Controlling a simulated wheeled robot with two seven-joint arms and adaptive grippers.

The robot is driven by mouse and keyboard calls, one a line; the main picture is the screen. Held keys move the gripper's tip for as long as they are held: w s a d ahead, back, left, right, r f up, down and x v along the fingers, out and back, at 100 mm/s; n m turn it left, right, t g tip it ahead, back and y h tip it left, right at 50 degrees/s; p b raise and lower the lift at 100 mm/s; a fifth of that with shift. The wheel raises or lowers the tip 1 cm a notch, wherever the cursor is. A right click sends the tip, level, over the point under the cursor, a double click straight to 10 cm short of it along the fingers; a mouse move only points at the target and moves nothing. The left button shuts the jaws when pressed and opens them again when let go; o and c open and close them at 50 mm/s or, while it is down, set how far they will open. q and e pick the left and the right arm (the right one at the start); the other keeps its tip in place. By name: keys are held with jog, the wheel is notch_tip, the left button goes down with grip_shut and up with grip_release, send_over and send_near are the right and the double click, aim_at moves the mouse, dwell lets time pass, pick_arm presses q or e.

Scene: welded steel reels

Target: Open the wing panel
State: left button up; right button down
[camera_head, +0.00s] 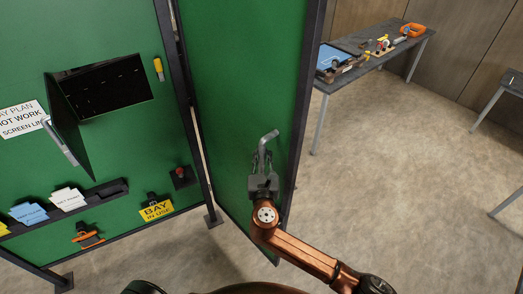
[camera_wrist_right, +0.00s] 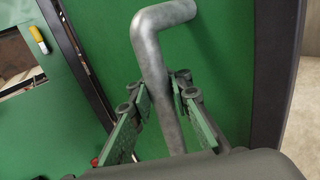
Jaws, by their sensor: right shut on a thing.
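The green wing panel (camera_head: 240,82) with a dark frame stands at an angle to the fixed green panel (camera_head: 110,35) on the left. A gap shows along the post between them. A bent grey metal handle (camera_head: 268,137) sticks out from the wing panel. My right gripper (camera_head: 262,162) is shut on this handle. In the right wrist view the handle (camera_wrist_right: 152,50) runs down between the two green-padded fingers (camera_wrist_right: 165,105), and its top bends to the right. My left gripper is not in view.
An open dark box (camera_head: 108,83) with a hanging flap, card holders and a yellow sign (camera_head: 156,210) are on the fixed panel. A grey table (camera_head: 350,70) with tools stands behind right. The floor (camera_head: 400,170) right of the wing is clear.

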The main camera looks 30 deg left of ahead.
jog(key=shift+d+f, duration=0.15)
jog(key=shift+f, duration=0.05)
